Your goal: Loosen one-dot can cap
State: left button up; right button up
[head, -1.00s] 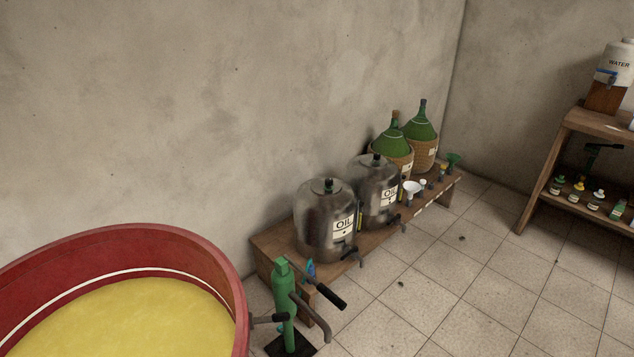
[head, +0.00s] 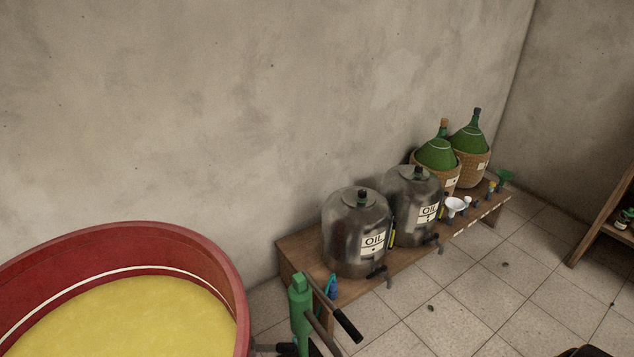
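Two metal oil cans stand on a low wooden bench (head: 300,253) against the wall. The nearer can (head: 345,250) has an OIL label that seems to bear one dot. Its dark cap (head: 361,197) sits on the neck at the top; I cannot tell how tight it is. A dark tap (head: 377,271) is low on its front. The farther can (head: 402,205) has a similar cap (head: 418,172) and an OIL label that seems to bear two dots. Neither of my grippers is in view.
A red tub (head: 225,270) of yellow liquid fills the lower left. A green hand pump (head: 300,310) stands between it and the bench. Green demijohns in baskets (head: 472,165) and a white funnel (head: 455,204) are farther along. The tiled floor (head: 480,290) in front is mostly clear.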

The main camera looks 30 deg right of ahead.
aim_at(362, 193)
jog(key=i+l+u, duration=0.2)
jog(key=l+u, duration=0.15)
jog(key=l, duration=1.1)
jog(key=l+u, duration=0.4)
jog(key=l, duration=1.05)
